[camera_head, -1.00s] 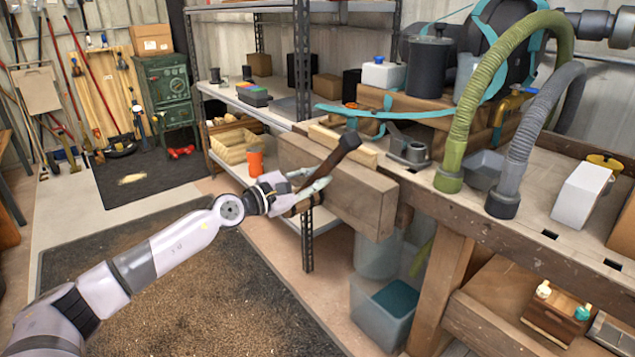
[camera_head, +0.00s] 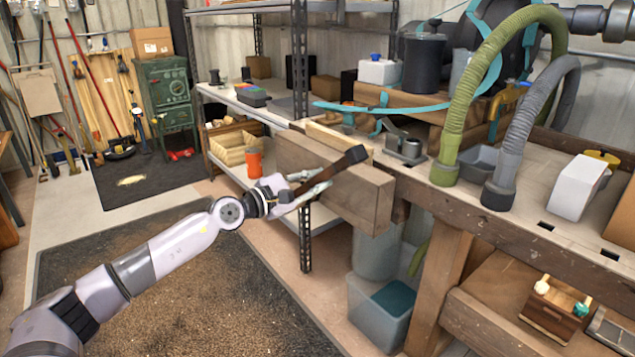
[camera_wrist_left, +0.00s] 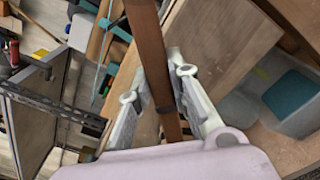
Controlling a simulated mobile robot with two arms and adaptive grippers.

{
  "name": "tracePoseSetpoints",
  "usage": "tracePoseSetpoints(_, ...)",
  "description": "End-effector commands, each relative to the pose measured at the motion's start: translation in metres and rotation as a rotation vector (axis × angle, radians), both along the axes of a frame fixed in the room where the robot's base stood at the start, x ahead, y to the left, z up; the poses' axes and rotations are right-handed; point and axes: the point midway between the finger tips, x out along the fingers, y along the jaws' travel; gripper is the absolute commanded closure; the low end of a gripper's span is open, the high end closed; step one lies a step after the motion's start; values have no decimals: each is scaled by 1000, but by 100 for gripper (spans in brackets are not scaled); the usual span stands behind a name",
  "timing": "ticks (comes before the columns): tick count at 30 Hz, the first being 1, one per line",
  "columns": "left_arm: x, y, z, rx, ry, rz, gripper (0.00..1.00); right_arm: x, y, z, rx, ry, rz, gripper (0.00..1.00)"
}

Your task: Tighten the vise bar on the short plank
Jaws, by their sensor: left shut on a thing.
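The vise bar (camera_head: 345,162) is a dark brown bar in front of the wooden vise jaw (camera_head: 368,202) at the bench's left end. It slants up to the right. A light plank (camera_head: 335,141), seemingly the short plank, stands behind the jaw; its contact with the jaw is hard to tell. My left gripper (camera_head: 316,184) is shut on the bar near its lower left end. In the left wrist view the bar (camera_wrist_left: 150,50) runs between my two fingers (camera_wrist_left: 154,88). My right gripper is not in view.
The workbench (camera_head: 510,215) carries a green hose (camera_head: 462,110), a grey hose (camera_head: 520,135) and a white box (camera_head: 578,187). A clear bin (camera_head: 375,318) stands below the vise. A metal shelf (camera_head: 306,215) with an orange cup (camera_head: 254,162) is behind my gripper.

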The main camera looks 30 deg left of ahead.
Motion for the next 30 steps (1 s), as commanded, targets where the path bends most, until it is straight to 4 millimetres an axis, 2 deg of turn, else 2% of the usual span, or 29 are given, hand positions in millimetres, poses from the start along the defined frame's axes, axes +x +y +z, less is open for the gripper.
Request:
tracePoseSetpoints(3, -1, -1, -5, -2, 14, -3, 100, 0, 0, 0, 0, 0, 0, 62)
tracePoseSetpoints(4, -1, -1, -5, -2, 14, -3, 82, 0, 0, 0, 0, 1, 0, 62)
tracePoseSetpoints(13, 0, 0, -2, -1, 5, -1, 62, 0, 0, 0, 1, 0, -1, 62)
tracePoseSetpoints(23, -1, 0, -1, -1, 2, 0, 62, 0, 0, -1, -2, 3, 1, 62)
tracePoseSetpoints(30, -17, 6, -2, -1, 4, 1, 62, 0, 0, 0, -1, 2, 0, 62)
